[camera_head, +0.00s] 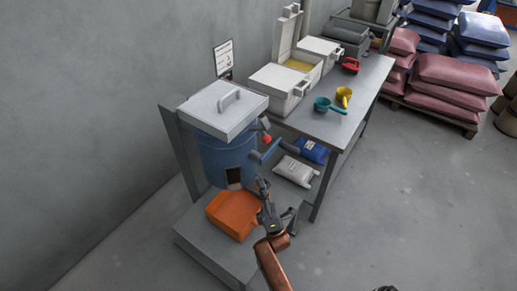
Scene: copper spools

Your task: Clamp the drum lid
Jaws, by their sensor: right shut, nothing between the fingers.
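The blue drum (224,160) stands upright at the left, against a grey back panel. My right gripper (262,184) is shut and empty, in front of the drum's lower right side and below the knob. I cannot tell whether it touches anything. My left gripper is out of view.
An orange bin (232,214) sits below the drum on a grey platform (205,254). A grey table (350,99) to the right holds pale bins, a teal scoop (328,105) and a yellow scoop (344,95). Sacks lie under it.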

